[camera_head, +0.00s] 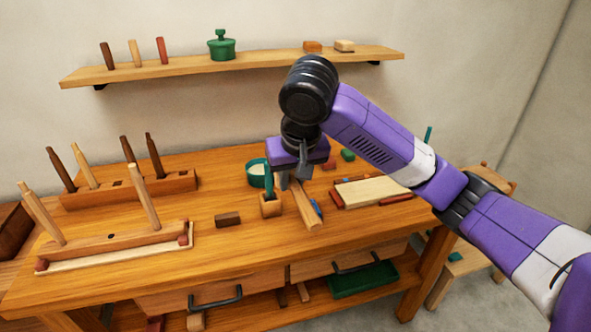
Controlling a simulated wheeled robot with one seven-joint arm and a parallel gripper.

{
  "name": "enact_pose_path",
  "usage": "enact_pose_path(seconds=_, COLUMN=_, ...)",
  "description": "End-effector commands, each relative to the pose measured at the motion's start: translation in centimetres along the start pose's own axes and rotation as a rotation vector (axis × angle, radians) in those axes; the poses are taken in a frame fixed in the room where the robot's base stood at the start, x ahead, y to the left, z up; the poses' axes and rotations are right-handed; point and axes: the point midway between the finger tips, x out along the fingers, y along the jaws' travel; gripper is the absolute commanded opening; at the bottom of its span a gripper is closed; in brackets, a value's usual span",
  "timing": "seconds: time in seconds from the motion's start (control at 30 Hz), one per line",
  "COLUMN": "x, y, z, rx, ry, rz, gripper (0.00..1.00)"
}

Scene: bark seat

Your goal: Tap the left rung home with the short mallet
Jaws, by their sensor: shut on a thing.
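A mallet with a wooden block head (270,206) and a green handle (268,181) is upright, head down, near the middle of the bench. My gripper (277,181) is over it and shut on its handle; its far finger is partly hidden. Whether the head touches the bench is hard to tell. At the front left, a wooden rail (100,243) lies on a pale board with red pieces at its ends. A pale left rung (42,212) stands leaning left in it, and a right rung (146,205) leans left too. How deep each sits cannot be told.
Behind is a second rail (185,183) with several upright sticks. A dark block (228,219) lies between the front rail and mallet. A green-rimmed cup (256,175) and a long wooden piece (308,210) are close to my gripper. A pale board (372,191) lies at right.

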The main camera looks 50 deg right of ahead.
Motion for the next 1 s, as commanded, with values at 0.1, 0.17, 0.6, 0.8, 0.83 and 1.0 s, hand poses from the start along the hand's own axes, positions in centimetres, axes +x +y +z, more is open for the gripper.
enact_pose_path(seconds=0.1, x=0.9, y=-0.7, z=1.2, rx=-0.023, ry=0.001, rz=-0.013, gripper=0.0)
enact_pose_path(seconds=0.17, x=1.4, y=-1.2, z=1.9, rx=-0.039, ry=0.0, rz=-0.02, gripper=0.0)
enact_pose_path(seconds=0.6, x=8.3, y=-7.3, z=11.0, rx=-0.23, ry=-0.006, rz=-0.106, gripper=0.0)
enact_pose_path(seconds=0.8, x=12.5, y=-10.8, z=16.2, rx=-0.348, ry=-0.002, rz=-0.151, gripper=0.0)
enact_pose_path(seconds=0.83, x=12.9, y=-11.1, z=16.7, rx=-0.361, ry=-0.002, rz=-0.156, gripper=0.0)
enact_pose_path(seconds=1.0, x=15.1, y=-12.9, z=19.4, rx=-0.425, ry=0.0, rz=-0.179, gripper=0.0)
